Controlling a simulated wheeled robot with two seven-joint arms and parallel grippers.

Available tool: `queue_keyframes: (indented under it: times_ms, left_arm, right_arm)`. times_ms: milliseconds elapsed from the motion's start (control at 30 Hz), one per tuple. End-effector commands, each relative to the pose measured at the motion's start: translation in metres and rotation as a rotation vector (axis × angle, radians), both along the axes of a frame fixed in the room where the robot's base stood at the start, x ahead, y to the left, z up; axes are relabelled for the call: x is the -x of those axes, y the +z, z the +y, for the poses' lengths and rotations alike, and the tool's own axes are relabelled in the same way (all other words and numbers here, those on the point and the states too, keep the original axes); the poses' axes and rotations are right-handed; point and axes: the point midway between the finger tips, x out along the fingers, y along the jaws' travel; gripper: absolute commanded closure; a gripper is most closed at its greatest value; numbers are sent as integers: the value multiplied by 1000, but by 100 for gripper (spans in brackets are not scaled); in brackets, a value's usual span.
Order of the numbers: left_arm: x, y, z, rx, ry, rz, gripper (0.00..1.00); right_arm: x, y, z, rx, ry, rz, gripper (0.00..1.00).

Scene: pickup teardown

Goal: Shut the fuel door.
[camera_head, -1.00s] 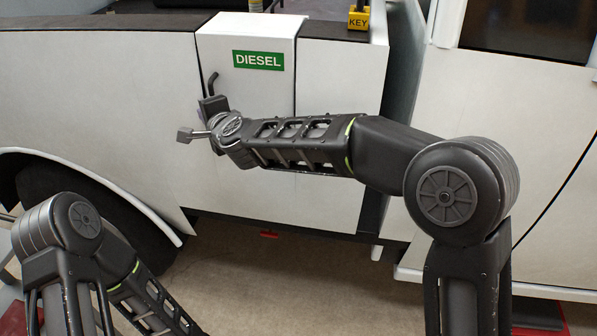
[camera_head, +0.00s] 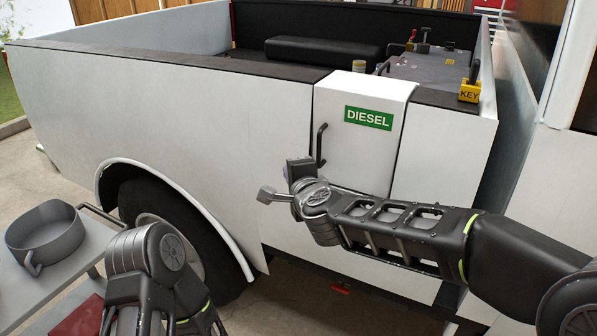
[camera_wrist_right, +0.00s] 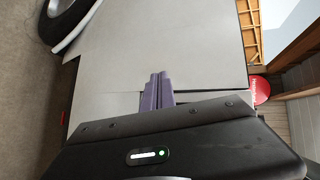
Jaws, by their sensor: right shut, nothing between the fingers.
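The fuel door (camera_head: 362,150) is a white panel with a green DIESEL label and a black bar handle (camera_head: 321,146) along its left edge, on the truck's side. It looks close to the body side; I cannot tell whether it is fully flush. My right gripper (camera_head: 290,172) is just below and left of the handle, seen partly from behind. In the right wrist view its purple fingers (camera_wrist_right: 156,90) are together and empty, in front of white panels with a seam. I cannot tell whether they touch. My left arm shows at lower left; its gripper is out of view.
The truck bed (camera_head: 330,52) lies behind the door, with a yellow KEY block (camera_head: 469,92) on its edge. The wheel (camera_head: 165,230) is lower left. A grey pan (camera_head: 45,240) stands on a table at far left. A red round object (camera_wrist_right: 262,89) shows in the wrist view.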

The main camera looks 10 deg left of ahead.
Motion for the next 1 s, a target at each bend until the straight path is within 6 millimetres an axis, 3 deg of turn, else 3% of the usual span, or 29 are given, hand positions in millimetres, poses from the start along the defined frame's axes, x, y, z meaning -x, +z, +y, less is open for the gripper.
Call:
queue_keyframes:
  times_ms: [100, 300, 800, 867, 967, 1000]
  left_arm:
    - [0, -1, 0, 0, 0, 0, 64]
    - [0, -1, 0, 0, 0, 0, 64]
    - [0, -1, 0, 0, 1, 0, 64]
    - [0, -1, 0, 0, 1, 0, 64]
    - [0, -1, 0, 0, 1, 0, 64]
    - [0, -1, 0, 0, 0, 0, 64]
  right_arm:
    - [21, 8, 7, 1, 4, -3, 100]
    - [36, 12, 12, 1, 2, -1, 100]
    - [40, 11, 17, 73, 49, -43, 100]
    - [47, 0, 20, 151, 100, -76, 100]
    - [59, -47, 22, 321, 204, -108, 100]
    - [62, -71, 18, 388, 242, -109, 100]
